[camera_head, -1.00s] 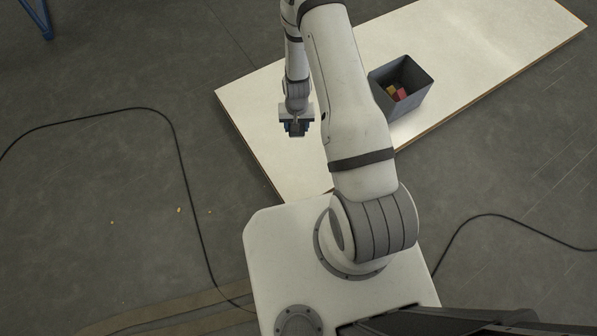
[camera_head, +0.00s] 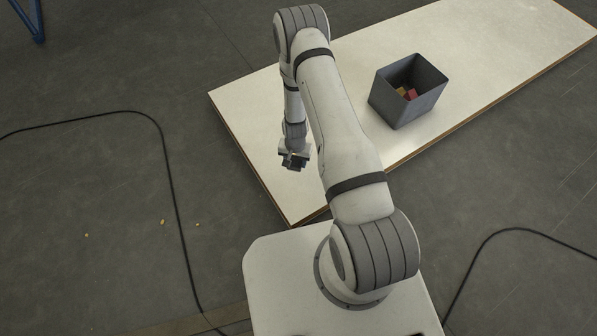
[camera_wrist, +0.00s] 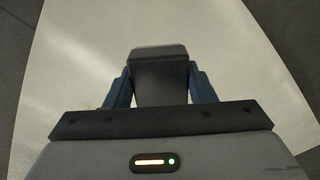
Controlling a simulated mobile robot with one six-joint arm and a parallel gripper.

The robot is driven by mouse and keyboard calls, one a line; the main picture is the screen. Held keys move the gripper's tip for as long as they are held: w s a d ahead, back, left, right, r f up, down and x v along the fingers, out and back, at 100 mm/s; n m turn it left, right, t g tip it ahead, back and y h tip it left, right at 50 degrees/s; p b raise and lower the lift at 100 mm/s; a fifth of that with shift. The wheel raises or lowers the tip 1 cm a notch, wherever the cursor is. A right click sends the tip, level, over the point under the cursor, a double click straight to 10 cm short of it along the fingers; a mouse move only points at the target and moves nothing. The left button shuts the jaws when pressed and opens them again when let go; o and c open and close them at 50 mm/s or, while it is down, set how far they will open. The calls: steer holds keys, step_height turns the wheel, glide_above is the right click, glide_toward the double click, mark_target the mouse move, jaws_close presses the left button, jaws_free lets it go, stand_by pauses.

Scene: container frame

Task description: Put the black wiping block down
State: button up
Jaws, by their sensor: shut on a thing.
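The black wiping block (camera_wrist: 160,75) is between the two blue fingers of my gripper (camera_wrist: 160,88) in the wrist view. My gripper is shut on it, and the block sticks out past the fingertips. In the head view my gripper (camera_head: 294,163) hangs pointing down above the near left part of the pale table (camera_head: 250,120). The block is small and dark there and hard to tell from the gripper. I cannot tell whether the block touches the tabletop.
A dark grey bin (camera_head: 408,92) with several coloured blocks (camera_head: 407,93) in it stands on the table, right of my arm. The tabletop left of my gripper and beyond the bin is clear. A black cable (camera_head: 170,170) lies on the floor at left.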

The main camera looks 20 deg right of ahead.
mark_target(295, 174)
step_height(295, 174, down, 7)
steer(key=shift+r+b, duration=0.2)
steer(key=shift+b, duration=0.9)
steer(key=shift+f, duration=0.2)
steer(key=o, duration=1.2)
steer(key=shift+r, duration=0.1)
